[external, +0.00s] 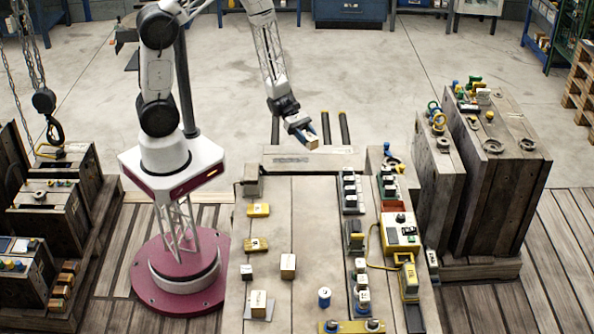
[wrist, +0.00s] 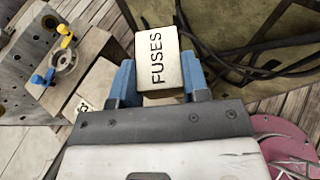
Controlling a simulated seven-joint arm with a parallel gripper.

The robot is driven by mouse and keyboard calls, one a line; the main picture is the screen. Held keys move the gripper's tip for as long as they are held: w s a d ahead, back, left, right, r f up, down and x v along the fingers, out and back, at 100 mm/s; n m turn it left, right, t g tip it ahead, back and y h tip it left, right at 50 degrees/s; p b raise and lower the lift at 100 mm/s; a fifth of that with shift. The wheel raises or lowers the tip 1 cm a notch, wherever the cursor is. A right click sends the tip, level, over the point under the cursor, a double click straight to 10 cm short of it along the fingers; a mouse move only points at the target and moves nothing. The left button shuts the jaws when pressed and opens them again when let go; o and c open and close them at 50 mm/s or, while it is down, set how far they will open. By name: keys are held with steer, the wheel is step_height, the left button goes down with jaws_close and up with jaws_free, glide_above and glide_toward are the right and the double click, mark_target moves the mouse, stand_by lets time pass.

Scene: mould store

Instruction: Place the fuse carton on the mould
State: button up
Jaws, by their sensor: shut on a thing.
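The fuse carton (wrist: 157,62) is a small cream box with "FUSES" in black on its face. My gripper (wrist: 156,84) is shut on it, with a blue finger at each side. In the external view my gripper (external: 303,128) holds the carton (external: 312,143) near the bench's back edge. Large, worn mould-like blocks (external: 505,185) with rings and coloured fittings stand at the right; I cannot tell which is the task's mould. The wrist view shows a grey block (wrist: 30,75) with a ring and blue and yellow handles at left.
The bench (external: 310,215) carries yellow boxes (external: 258,210), small cartons (external: 288,265), a blue cylinder (external: 324,298) and a yellow device (external: 400,232). Its middle is partly clear. A chain hook (external: 52,130) hangs at left. Black cables (wrist: 255,65) lie at right in the wrist view.

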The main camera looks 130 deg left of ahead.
steer(key=s+f, duration=0.2)
steer(key=s+f+n+y, duration=0.1)
steer(key=s+f, duration=0.1)
steer(key=s, duration=0.1)
steer(key=s+a+f+y, duration=0.1)
steer(key=s+f, duration=0.1)
steer(key=f, duration=0.1)
steer(key=shift+s+a+f+n, duration=0.1)
steer(key=shift+s+n, duration=0.2)
steer(key=shift+a, duration=0.1)
glide_above(332, 155)
steer(key=shift+w+f, duration=0.15)
steer(key=shift+f, duration=0.6)
steer(key=shift+f, duration=1.75)
steer(key=shift+f, duration=0.1)
steer(key=o, duration=1)
steer(key=shift+c, duration=0.2)
